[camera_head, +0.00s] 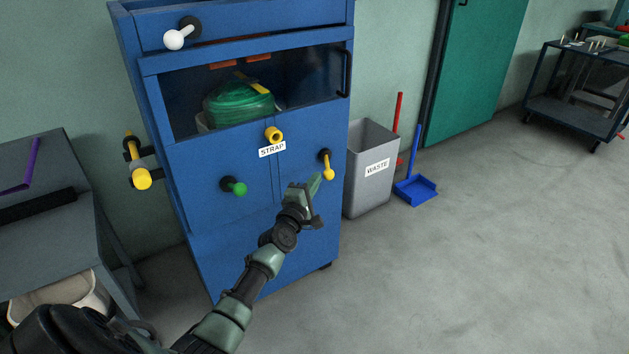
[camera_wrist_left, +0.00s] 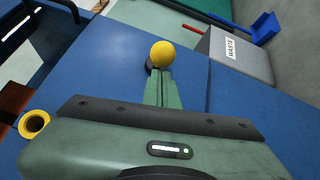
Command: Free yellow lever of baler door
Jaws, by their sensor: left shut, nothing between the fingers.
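The blue baler (camera_head: 250,220) stands ahead with a dark window above its door. A yellow lever (camera_head: 328,170) on a black pivot sits at the door's right side, its knob hanging down. My left gripper (camera_head: 314,183) is shut and empty, just left of and below this lever. In the left wrist view the lever's round yellow knob (camera_wrist_left: 162,53) shows just beyond the shut fingertips (camera_wrist_left: 160,78). I cannot tell whether they touch. Another yellow-ended handle (camera_head: 140,175) sticks out at the baler's left side. My right gripper is in neither view.
A green-knobbed lever (camera_head: 235,187), a yellow strap outlet (camera_head: 273,134) and a white-knobbed lever (camera_head: 178,38) are on the baler. Green netting (camera_head: 238,105) shows through the window. A grey waste bin (camera_head: 370,185) and blue dustpan (camera_head: 415,190) stand right; open floor lies beyond.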

